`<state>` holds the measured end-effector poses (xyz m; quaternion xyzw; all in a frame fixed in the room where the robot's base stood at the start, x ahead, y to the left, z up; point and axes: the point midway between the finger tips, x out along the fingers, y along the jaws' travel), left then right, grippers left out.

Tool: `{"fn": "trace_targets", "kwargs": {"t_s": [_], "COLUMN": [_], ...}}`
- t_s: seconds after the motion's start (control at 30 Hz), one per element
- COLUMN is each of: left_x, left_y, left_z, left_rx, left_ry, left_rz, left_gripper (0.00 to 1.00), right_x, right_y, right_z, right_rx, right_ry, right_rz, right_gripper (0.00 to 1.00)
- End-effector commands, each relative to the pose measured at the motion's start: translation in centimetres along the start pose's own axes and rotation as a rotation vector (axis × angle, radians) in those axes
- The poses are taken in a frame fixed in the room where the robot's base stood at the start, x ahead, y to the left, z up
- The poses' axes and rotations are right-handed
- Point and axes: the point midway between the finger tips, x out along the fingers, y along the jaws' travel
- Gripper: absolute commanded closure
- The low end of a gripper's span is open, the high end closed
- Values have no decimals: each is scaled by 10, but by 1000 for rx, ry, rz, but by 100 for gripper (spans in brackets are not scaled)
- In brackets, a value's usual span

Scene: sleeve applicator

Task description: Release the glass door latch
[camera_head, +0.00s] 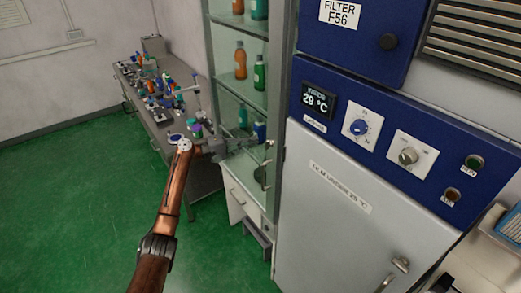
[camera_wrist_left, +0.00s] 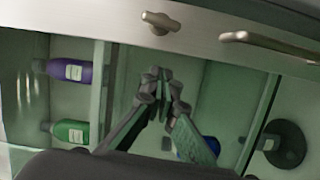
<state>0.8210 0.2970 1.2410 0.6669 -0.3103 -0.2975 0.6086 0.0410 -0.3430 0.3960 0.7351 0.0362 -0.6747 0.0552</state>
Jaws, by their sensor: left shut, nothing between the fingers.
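The glass-fronted cabinet (camera_head: 278,75) stands at the centre of the head view, with its door frame upright. A small metal latch knob (camera_wrist_left: 160,22) sits on the pale door frame (camera_wrist_left: 205,35) in the left wrist view. A bar handle (camera_wrist_left: 270,46) is to its right on the same frame. The handle also shows in the head view (camera_head: 264,174). My left gripper (camera_head: 250,143) is at the cabinet, close to the latch side. In the left wrist view its fingers (camera_wrist_left: 165,82) are together and empty, below the knob and apart from it.
Bottles, such as a purple one (camera_wrist_left: 72,71) and a green one (camera_wrist_left: 70,131), stand on shelves behind the glass. A cluttered bench (camera_head: 140,85) is at the left. A grey incubator with a blue panel (camera_head: 345,200) stands right beside the cabinet. Green floor (camera_head: 70,190) is clear at left.

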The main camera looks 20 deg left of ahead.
Motion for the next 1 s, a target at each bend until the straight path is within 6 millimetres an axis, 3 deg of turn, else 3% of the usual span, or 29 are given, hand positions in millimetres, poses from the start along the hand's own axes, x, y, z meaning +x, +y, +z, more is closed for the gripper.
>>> {"fn": "trace_targets", "kwargs": {"t_s": [0.03,0.1,0.4,0.6,1.0], "left_x": [-18,-32,-77,-90,-91], "left_y": [-6,-4,-1,0,1], "left_z": [0,1,3,3,3], "left_rx": [-1,1,-1,-1,-1], "left_ry": [4,1,-8,-6,-6], "left_rz": [-7,-4,-2,-3,-2], "left_gripper": [100,100,100,100,100], "right_x": [3,5,13,14,14], "right_y": [-1,0,-4,-4,-5], "right_z": [3,0,3,2,1], "right_rx": [1,-1,1,1,2], "right_ry": [-3,0,-2,-2,-1], "right_rz": [-1,0,-4,-4,-5], "right_gripper": [60,60,60,60,60]}}
